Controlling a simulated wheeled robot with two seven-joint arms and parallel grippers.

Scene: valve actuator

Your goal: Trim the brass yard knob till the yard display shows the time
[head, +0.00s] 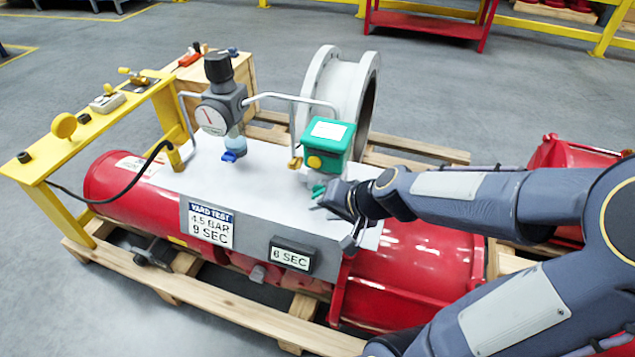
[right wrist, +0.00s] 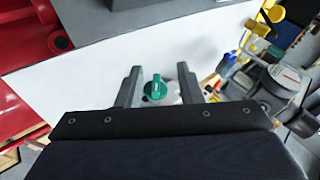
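The yard display (head: 291,256) on the front of the grey housing reads 6 SEC. The yard test sign (head: 210,224) beside it reads 4.5 BAR, 9 SEC. A green box (head: 326,145) stands on the housing, with a round yellow part on its front and a small brass piece (head: 295,163) at its left; I cannot tell which is the brass yard knob. A green knob (head: 319,191) sits below the box. My right gripper (head: 329,197) is at this green knob. In the right wrist view the green knob (right wrist: 155,88) shows between the open fingers, with gaps on both sides. My left gripper is not in view.
A gauge and regulator (head: 217,105) with a blue tap stand left on the housing (head: 270,195). A white flanged ring (head: 335,85) stands behind the green box. A yellow frame (head: 85,130) is at the left. A red cylinder (head: 405,270) lies on a wooden pallet.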

